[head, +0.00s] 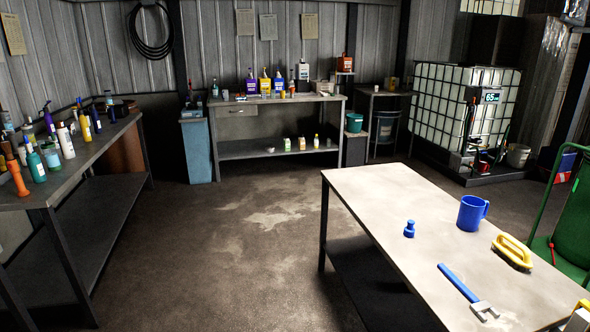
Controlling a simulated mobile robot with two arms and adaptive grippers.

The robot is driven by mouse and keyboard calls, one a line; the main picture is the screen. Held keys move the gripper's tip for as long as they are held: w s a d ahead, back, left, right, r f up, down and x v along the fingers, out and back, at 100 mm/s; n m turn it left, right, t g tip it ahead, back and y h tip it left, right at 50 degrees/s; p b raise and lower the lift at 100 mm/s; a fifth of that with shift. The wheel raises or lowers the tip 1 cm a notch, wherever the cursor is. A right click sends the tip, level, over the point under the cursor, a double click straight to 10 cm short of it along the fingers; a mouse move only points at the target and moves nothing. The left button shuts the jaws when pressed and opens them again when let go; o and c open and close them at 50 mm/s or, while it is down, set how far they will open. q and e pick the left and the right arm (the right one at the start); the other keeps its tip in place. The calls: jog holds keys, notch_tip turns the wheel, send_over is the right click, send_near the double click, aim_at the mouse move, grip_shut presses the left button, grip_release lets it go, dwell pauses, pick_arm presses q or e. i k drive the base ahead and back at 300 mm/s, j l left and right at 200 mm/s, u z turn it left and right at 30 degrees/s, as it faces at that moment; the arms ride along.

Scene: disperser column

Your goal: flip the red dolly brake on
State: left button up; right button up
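A green dolly (541,205) with a tubular handle stands at the right edge, beyond the near table. It carries a large green rounded container (575,225), cut off by the picture edge. A small thin red lever (552,252) shows low on the dolly, just above the table's far edge; it looks like the brake. I cannot tell its position, on or off. The dolly's wheels are hidden.
The near table (380,190) holds a blue mug (472,213), a small blue weight-like piece (409,229), a yellow brush (513,251) and a blue-handled tool (460,283). It stands between me and the dolly. The floor (230,260) left of it is clear.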

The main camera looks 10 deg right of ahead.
aim_at(551, 245)
jog(key=i, duration=4.45)
jog(key=i+l+z, duration=0.1)
jog(key=i+z, duration=0.25)
jog(key=i, duration=0.3)
jog(key=i+j+z, duration=0.1)
jog(key=i+z, duration=0.2)
jog(key=i, duration=0.35)
jog(key=i+j+z, duration=0.2)
jog(key=i+z, duration=0.15)
jog(key=i, duration=0.25)
jog(key=i+l+z, duration=0.25)
jog(key=i+z, duration=0.2)
jog(key=i+l+z, duration=0.15)
jog(key=i+z, duration=0.6)
jog(key=z, duration=0.15)
jog(key=i+j+z, duration=0.15)
jog(key=i+z, duration=0.65)
jog(key=i, duration=0.25)
jog(key=i+z, duration=0.3)
jog(key=i, duration=0.25)
jog(key=i+j+z, duration=0.35)
jog(key=i, duration=0.2)
jog(key=i+l+z, duration=0.35)
jog(key=i, duration=0.25)
jog(key=i+z, duration=0.35)
jog(key=i, duration=0.25)
